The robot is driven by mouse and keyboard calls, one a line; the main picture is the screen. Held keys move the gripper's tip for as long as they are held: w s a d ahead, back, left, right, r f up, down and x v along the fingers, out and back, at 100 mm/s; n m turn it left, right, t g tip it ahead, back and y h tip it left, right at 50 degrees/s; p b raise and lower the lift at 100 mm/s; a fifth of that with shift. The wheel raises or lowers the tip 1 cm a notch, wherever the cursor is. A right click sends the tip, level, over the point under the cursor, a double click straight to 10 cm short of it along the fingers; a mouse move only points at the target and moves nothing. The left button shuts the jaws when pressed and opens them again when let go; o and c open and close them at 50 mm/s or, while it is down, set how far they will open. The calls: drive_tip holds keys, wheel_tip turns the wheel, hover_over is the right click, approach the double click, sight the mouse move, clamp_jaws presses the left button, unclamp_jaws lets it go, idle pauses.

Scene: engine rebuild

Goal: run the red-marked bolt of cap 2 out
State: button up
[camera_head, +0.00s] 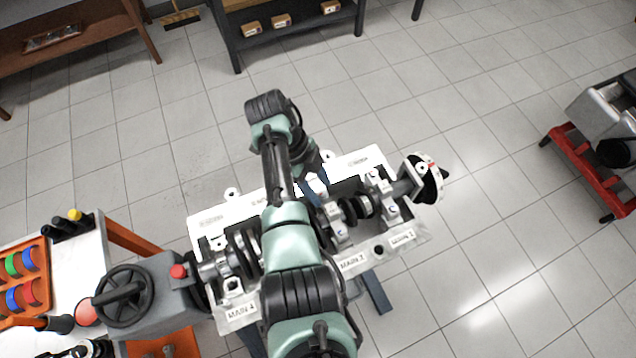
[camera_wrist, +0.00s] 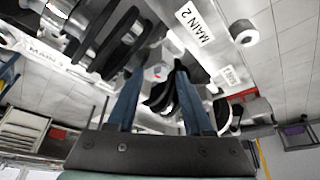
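The engine block (camera_head: 205,228) lies across the middle of the head view with its crankshaft showing. My gripper (camera_head: 316,186) is low over the block, beside the metal cap (camera_head: 338,228) in line with the label I take for MAIN 2. In the wrist view my gripper's two blue fingers (camera_wrist: 158,72) stand apart. A small red-marked bolt head (camera_wrist: 157,75) shows between them, beyond the fingertips. I cannot tell whether either finger touches it. The MAIN 2 label (camera_wrist: 194,25) is on the block's edge. My arm hides the block's middle in the head view.
A grey engine stand with a handwheel (camera_head: 124,295) is at the block's left end. A bench (camera_head: 75,270) with an orange tray (camera_head: 20,262) stands further left. A red-based machine (camera_head: 585,165) is at the right. The tiled floor between is free.

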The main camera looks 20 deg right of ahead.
clamp_jaws()
drive_tip(key=shift+r+n+p, duration=0.1)
drive_tip(key=shift+n+p, duration=0.2)
drive_tip(key=shift+n, duration=0.1)
